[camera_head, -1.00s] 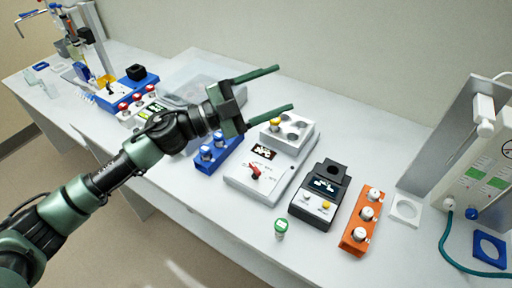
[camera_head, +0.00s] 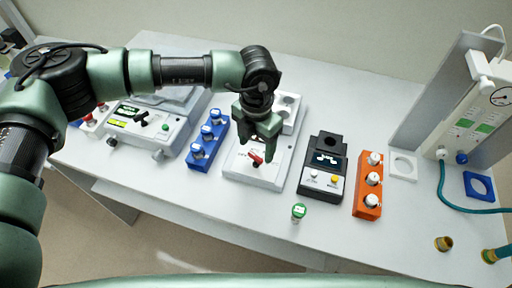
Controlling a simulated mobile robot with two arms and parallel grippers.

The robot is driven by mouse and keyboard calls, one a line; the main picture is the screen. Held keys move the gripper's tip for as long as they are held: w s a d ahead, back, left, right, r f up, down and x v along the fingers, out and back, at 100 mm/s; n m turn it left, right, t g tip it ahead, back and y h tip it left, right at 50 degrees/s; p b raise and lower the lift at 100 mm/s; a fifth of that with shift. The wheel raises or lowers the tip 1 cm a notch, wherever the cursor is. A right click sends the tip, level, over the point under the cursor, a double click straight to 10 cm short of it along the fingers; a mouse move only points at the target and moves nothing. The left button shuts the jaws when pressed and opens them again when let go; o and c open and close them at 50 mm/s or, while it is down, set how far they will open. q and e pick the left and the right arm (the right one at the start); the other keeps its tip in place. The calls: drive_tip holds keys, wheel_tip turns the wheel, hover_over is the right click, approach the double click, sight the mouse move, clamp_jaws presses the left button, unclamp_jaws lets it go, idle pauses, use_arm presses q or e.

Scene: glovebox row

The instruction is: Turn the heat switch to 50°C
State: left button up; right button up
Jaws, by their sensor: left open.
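The heat switch is a red knob (camera_head: 256,158) on the sloped front of a white heater unit (camera_head: 238,173). The markings around the knob are too small to read. My left gripper (camera_head: 258,156) points down right above the knob, its two dark green fingers apart at either side of it. I cannot tell whether the fingers touch the knob. The gripper and wrist hide the unit's display and part of its top, where a white block with round wells (camera_head: 289,105) shows. My right gripper is not in view.
A blue rack (camera_head: 208,143) with white-capped vials stands left of the unit. A black device (camera_head: 323,165) and an orange rack (camera_head: 369,187) stand to the right. A green-capped vial (camera_head: 298,212) stands near the front edge. Another white instrument (camera_head: 150,130) is further left.

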sight(256, 155)
use_arm(q)
wheel_tip(256, 155, down, 2)
drive_tip(key=shift+a+f+p, duration=0.15)
drive_tip(key=shift+p, duration=0.15)
drive_tip(key=shift+f, duration=0.55)
drive_tip(key=shift+c, duration=0.6)
drive_tip(key=c, duration=1.3)
drive_tip(key=shift+o, duration=0.2)
drive_tip(key=shift+f+b, duration=0.1)
drive_tip(key=shift+b, duration=0.35)
drive_tip(key=m+b, duration=0.6)
drive_tip(key=b, duration=0.4)
drive_tip(key=shift+w+f+m, duration=0.1)
drive_tip(key=shift+m, duration=0.2)
drive_tip(key=shift+m+b, duration=0.9)
drive_tip(key=shift+b, duration=0.35)
drive_tip(key=shift+r, duration=0.25)
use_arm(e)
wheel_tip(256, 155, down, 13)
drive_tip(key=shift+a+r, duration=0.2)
use_arm(q)
drive_tip(key=shift+m, duration=0.3)
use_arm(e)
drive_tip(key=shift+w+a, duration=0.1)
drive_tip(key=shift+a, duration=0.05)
